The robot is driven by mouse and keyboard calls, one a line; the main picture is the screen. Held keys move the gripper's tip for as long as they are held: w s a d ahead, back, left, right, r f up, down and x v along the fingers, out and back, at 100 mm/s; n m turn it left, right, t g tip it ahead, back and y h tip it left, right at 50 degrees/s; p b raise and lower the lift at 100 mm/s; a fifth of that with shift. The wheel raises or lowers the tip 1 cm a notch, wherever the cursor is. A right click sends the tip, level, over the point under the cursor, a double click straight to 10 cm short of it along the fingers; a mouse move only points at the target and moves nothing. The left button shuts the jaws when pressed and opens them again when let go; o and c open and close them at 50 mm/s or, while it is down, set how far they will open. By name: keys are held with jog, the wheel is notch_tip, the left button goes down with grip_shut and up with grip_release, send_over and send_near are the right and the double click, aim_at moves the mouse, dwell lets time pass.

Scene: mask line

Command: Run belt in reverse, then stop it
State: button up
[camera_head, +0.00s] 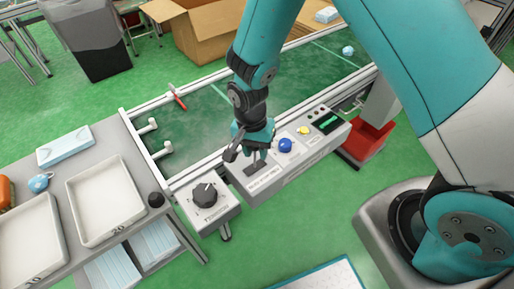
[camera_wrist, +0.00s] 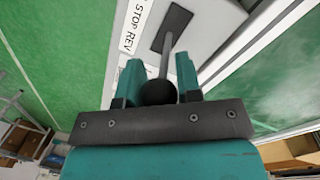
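The grey control box (camera_head: 290,160) stands at the near edge of the belt (camera_head: 200,125). A lever rises from a dark slot (camera_wrist: 172,30) beside a label whose words "STOP REV" are readable. My gripper (camera_head: 257,153) is over this end of the box. In the wrist view its two teal fingers (camera_wrist: 158,78) stand on either side of the lever's black ball knob (camera_wrist: 158,92). I see no clear gap beside the knob, but cannot tell whether the fingers press on it. The lever's stem (camera_wrist: 166,60) leans in the wrist view; its exact position is unclear.
A blue button (camera_head: 285,145), a yellow button (camera_head: 304,130) and a small display (camera_head: 326,122) sit along the box. A dial box (camera_head: 207,198) stands to its left. A red-handled tool (camera_head: 177,97) and a crumpled blue item (camera_head: 348,50) lie on the belt.

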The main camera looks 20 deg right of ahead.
jog(key=o, duration=0.4)
jog(key=shift+c, duration=0.2)
jog(key=shift+r, duration=0.1)
notch_tip(320, 180, up, 17)
jog(key=w+a+p, duration=0.1)
jog(key=w+p, duration=0.1)
jog(key=shift+a, duration=0.1)
jog(key=s+r+n+t+y+p, duration=0.1)
jog(key=s+r+n+y+p, duration=0.3)
jog(key=s+r+n+p, duration=0.5)
jog(key=s+d+r+n, duration=0.1)
jog(key=s+r+n, duration=0.4)
jog(key=s+r, duration=0.5)
notch_tip(320, 180, up, 3)
jog(key=shift+n+y+p, duration=0.3)
jog(key=shift+y+p, duration=0.05)
jog(key=shift+y, duration=0.05)
